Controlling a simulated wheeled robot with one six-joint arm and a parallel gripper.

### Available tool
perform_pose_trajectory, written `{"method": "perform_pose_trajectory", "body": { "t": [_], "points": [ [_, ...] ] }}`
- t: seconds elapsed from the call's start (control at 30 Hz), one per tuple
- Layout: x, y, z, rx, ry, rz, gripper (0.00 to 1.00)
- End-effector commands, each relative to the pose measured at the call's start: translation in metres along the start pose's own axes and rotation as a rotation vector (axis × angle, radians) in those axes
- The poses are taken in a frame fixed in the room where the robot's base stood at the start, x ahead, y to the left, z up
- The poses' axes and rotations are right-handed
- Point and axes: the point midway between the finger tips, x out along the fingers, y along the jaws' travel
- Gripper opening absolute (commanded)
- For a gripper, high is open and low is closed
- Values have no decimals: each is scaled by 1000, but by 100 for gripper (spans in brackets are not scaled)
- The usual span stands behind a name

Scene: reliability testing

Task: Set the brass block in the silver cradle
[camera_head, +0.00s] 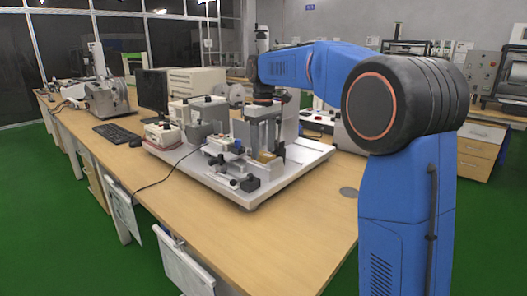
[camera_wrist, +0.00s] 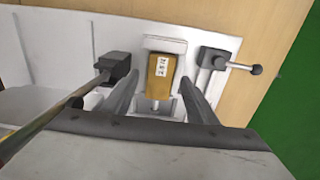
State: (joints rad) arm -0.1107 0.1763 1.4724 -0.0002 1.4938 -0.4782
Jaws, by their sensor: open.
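The brass block (camera_wrist: 161,78) shows in the wrist view with a white label on it, upright in or on the silver cradle (camera_wrist: 165,44). The cradle's pale metal shows behind the block and below it; how fully the block is seated I cannot tell. My gripper (camera_wrist: 160,82) is open, with one dark finger on each side of the block and gaps between. In the head view my gripper (camera_head: 265,143) points down over the fixture, and the brass block (camera_head: 266,157) shows small and partly hidden beside the fingers.
A white base plate (camera_head: 250,197) carries the fixture on the wooden table (camera_head: 290,240). A black clamp (camera_wrist: 116,65) stands left of the block and a lever with a ball knob (camera_wrist: 255,70) stands right. A cable (camera_head: 165,180) crosses the table front. The table's right front is clear.

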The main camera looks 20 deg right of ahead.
Motion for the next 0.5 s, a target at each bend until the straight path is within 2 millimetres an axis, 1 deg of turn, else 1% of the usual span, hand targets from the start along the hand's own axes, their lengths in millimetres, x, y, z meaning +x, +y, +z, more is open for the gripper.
{"method": "perform_pose_trajectory", "body": {
  "t": [0.3,0.5],
  "points": [
    [-61,0,-1,0,2,1,53],
    [-91,0,0,0,1,1,53]
  ]
}}
